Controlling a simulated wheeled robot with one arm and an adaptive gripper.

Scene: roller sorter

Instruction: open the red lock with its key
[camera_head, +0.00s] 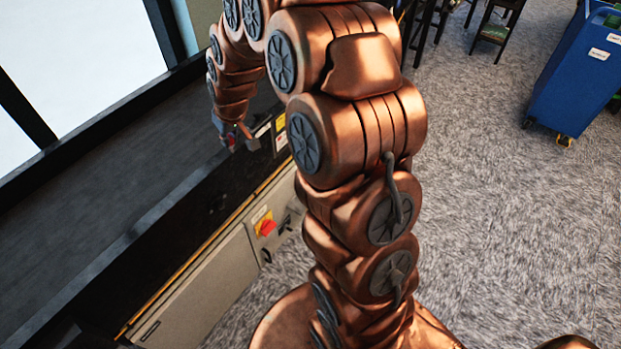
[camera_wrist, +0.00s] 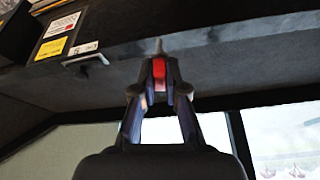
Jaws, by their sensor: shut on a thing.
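My gripper (camera_wrist: 158,72) is shut on a small red thing (camera_wrist: 158,70) with a grey tip pointing away from it; it looks like the red key. In the head view my gripper (camera_head: 233,138) hangs over the dark surface beside the grey machine, a bit of red showing at its fingers. The fingers hide much of the held thing. I cannot make out a red lock in either view.
A grey cabinet (camera_head: 195,298) has a red knob on a yellow plate (camera_head: 266,226). A blue bin (camera_head: 575,75) stands far right. The carpet between is clear.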

